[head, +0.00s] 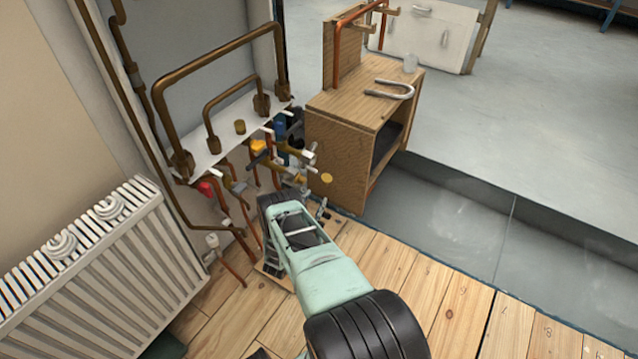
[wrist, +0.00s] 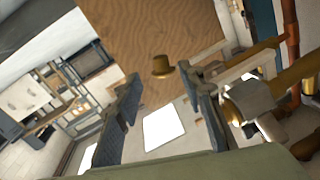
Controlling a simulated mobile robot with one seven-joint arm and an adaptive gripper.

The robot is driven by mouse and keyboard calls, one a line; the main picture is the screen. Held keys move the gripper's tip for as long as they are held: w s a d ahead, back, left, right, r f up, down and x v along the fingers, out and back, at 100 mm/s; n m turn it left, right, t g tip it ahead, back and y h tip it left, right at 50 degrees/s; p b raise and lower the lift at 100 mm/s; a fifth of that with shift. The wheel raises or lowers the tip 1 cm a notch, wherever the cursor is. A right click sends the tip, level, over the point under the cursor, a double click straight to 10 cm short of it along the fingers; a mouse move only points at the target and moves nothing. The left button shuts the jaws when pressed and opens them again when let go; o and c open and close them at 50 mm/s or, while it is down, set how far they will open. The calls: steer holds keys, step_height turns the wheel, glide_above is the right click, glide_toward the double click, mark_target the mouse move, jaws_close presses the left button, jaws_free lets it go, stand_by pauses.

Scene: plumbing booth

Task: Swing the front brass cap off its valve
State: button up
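A round brass cap (head: 327,178) shows in the head view at the front of the pipe cluster, beside the wooden cabinet. In the wrist view a brass cap (wrist: 163,68) with a wider rim is just beyond my fingertips, roughly centred between them. My gripper (wrist: 163,84) is open, with one dark finger on each side and nothing held. Brass and grey valve parts (wrist: 250,100) are to the right of the right finger. I cannot tell how the cap joins its valve. In the head view my arm hides most of the gripper.
Another brass piece (head: 240,127) sits on the white shelf (head: 205,152) among copper pipes. A wooden cabinet (head: 340,120) with a grey U-shaped pipe (head: 392,90) stands close on the right. A white radiator (head: 100,265) is at the left. The wooden floor (head: 450,305) at front right is clear.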

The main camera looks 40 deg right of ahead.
mark_target(325, 182)
steer(key=b+x, duration=0.3)
steer(key=x, duration=0.6)
steer(key=shift+f, duration=0.1)
steer(key=shift+w+d, duration=0.35)
steer(key=shift+d, duration=0.25)
steer(key=shift+c, duration=0.4)
jaws_close()
